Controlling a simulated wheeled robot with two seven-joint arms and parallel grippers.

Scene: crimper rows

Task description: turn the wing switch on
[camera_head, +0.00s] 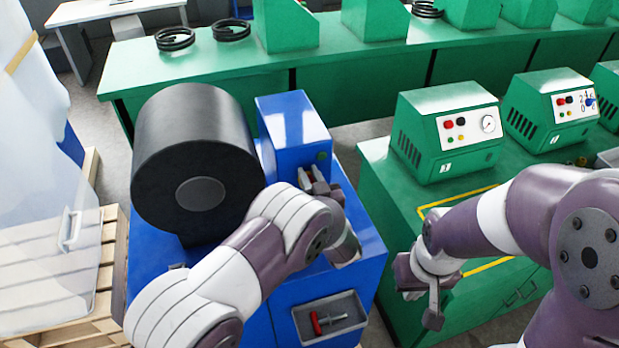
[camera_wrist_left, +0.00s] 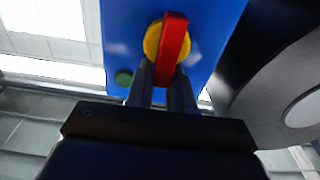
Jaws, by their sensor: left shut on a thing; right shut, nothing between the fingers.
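The wing switch (camera_wrist_left: 174,42) is a red bar on a round yellow plate on the front of a blue machine. In the left wrist view the bar stands nearly upright. My left gripper (camera_wrist_left: 163,72) is shut on its lower end, one dark finger on each side. In the head view my left gripper (camera_head: 318,186) is at the blue cabinet and mostly covers the switch. My right gripper (camera_head: 430,304) is shut and empty, in front of the green bench on the right.
A green button (camera_wrist_left: 124,77) sits beside the switch. A large black drum (camera_head: 150,150) stands left of the blue cabinet (camera_head: 290,112). A grey tray (camera_head: 353,312) with a red-handled tool lies below. Green control boxes (camera_head: 446,130) stand on the right bench.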

